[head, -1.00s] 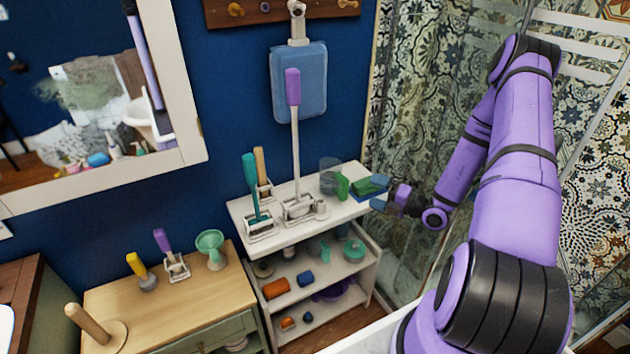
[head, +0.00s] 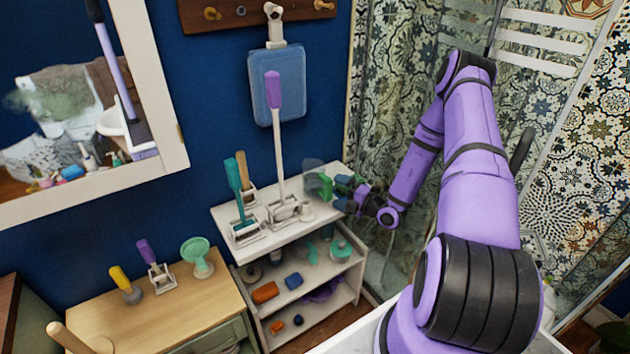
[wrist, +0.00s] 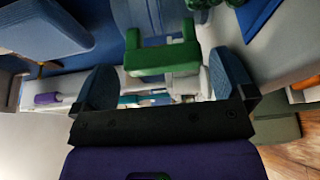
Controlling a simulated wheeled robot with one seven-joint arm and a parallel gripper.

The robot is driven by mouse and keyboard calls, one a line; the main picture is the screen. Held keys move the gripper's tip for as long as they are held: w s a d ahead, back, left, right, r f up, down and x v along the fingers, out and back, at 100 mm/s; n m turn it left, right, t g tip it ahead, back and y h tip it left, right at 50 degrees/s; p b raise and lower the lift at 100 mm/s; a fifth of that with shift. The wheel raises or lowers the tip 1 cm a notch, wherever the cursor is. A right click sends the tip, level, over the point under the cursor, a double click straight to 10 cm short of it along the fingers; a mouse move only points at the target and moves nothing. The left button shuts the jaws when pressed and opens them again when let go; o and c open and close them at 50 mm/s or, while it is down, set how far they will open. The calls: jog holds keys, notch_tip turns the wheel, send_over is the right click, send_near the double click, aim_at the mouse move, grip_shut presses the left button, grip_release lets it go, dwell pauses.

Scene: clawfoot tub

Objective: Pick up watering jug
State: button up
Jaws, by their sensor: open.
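The watering jug has a see-through body (head: 312,172) and a green handle (head: 325,186). It stands on the right end of the white shelf unit's top. My gripper (head: 344,193) is just right of the handle, at about its height. In the wrist view the green handle (wrist: 162,60) lies ahead, between the two blue fingertips of my gripper (wrist: 165,84), which are spread wide. The jaws look empty. Whether a finger touches the handle I cannot tell. The jug's body is hard to make out in the wrist view.
The white shelf unit (head: 262,243) also bears brushes in holders, among them a tall purple-handled one (head: 276,130) left of the jug. A blue flat item (wrist: 258,16) lies beside the handle in the wrist view. A wooden cabinet (head: 185,315) stands at lower left. Glass and patterned tiles are behind my arm.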

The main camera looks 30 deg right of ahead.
aim_at(331, 184)
jog(key=x, duration=0.4)
jog(key=c, duration=1.3)
jog(key=shift+d+r, duration=0.1)
jog(key=shift+r, duration=0.75)
jog(key=shift+s+r, duration=0.25)
jog(key=shift+r, duration=0.75)
jog(key=s, duration=0.5)
jog(key=s+r, duration=0.1)
jog(key=s, duration=0.9)
jog(key=shift+s+d+r, duration=0.1)
jog(key=shift+s+r, duration=0.05)
jog(key=shift+s, duration=0.15)
